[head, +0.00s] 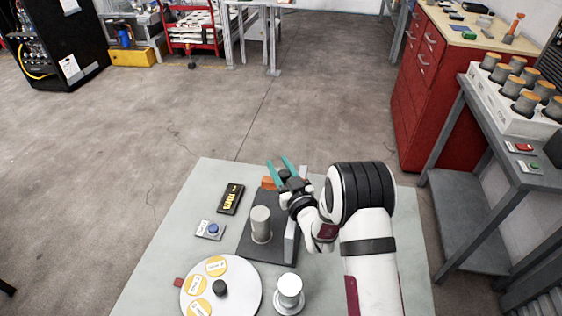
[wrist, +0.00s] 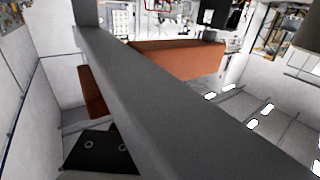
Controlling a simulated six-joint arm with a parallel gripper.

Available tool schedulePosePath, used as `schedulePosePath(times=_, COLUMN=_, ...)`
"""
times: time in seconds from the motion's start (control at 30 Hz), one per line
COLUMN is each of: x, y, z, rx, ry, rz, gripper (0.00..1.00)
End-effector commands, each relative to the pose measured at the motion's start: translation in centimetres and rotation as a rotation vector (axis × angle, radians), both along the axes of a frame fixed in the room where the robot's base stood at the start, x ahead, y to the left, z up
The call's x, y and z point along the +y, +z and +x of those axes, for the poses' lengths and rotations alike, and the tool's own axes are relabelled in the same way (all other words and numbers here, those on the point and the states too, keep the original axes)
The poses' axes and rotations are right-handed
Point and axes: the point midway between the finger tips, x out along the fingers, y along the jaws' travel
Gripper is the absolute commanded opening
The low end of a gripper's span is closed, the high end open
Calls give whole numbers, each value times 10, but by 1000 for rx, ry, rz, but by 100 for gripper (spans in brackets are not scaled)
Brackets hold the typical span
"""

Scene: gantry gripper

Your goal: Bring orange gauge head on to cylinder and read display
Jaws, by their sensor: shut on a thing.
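The orange gauge head (head: 268,183) shows as a small orange piece beside the teal fingers of my gripper (head: 278,165), at the far end of the dark base plate (head: 282,215). My gripper is shut on it; the grip itself is mostly hidden by the wrist. The grey cylinder (head: 261,226) stands upright on the plate, nearer the camera and apart from the gauge head. The display (head: 230,199) lies left of the plate with yellow digits too small to read. In the wrist view an orange block (wrist: 180,60) shows behind a grey bar (wrist: 150,90).
A grey upright (head: 291,240) stands along the plate's right side. A blue button box (head: 210,230), a white round dial (head: 240,295) with yellow labels and a white knob-like piece (head: 289,292) are on the table. A rack of cylinders (head: 515,105) stands at right.

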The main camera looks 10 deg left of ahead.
Motion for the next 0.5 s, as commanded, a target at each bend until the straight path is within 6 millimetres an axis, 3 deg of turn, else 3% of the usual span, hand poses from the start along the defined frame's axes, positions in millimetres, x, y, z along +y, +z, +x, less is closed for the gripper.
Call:
schedulePosePath(times=0.1, x=0, y=0, z=-13, rx=2, ry=-1, rz=-1, gripper=0)
schedulePosePath(times=0.37, x=0, y=0, z=-15, rx=0, ry=-1, rz=-1, gripper=0)
schedulePosePath(times=0.4, x=0, y=0, z=-15, rx=0, ry=-1, rz=-1, gripper=41)
schedulePosePath(times=0.5, x=0, y=0, z=-15, rx=0, ry=0, rz=-1, gripper=59)
